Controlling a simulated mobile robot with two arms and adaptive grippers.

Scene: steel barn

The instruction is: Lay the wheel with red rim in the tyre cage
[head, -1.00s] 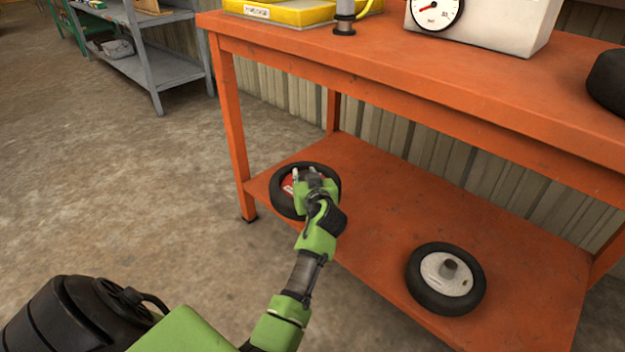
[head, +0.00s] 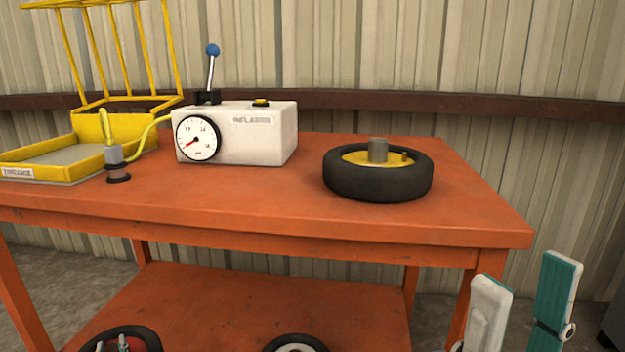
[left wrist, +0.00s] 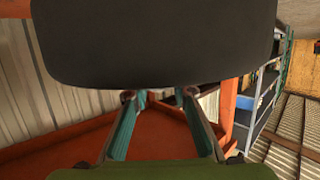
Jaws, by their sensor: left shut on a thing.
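The wheel with red rim (head: 128,332) shows only in part at the bottom left of the head view. My left gripper (head: 112,346) is at its middle, shut on it, its fingertips barely in frame. The black tyre fills the top of the left wrist view (left wrist: 155,45), beyond the two fingers (left wrist: 158,97). I cannot tell whether the wheel is clear of the lower shelf. The yellow tyre cage (head: 140,134) stands on the table top at the left, its barred part raised at the back. My right gripper (head: 522,300) is open and empty at the lower right.
The orange table (head: 250,205) also carries a white inflator (head: 255,140) with gauge and lever, a hose nozzle (head: 116,160) in front of the cage, and a yellow-rimmed wheel (head: 375,184) at the right. A white-rimmed wheel (head: 295,342) is on the lower shelf (head: 240,305).

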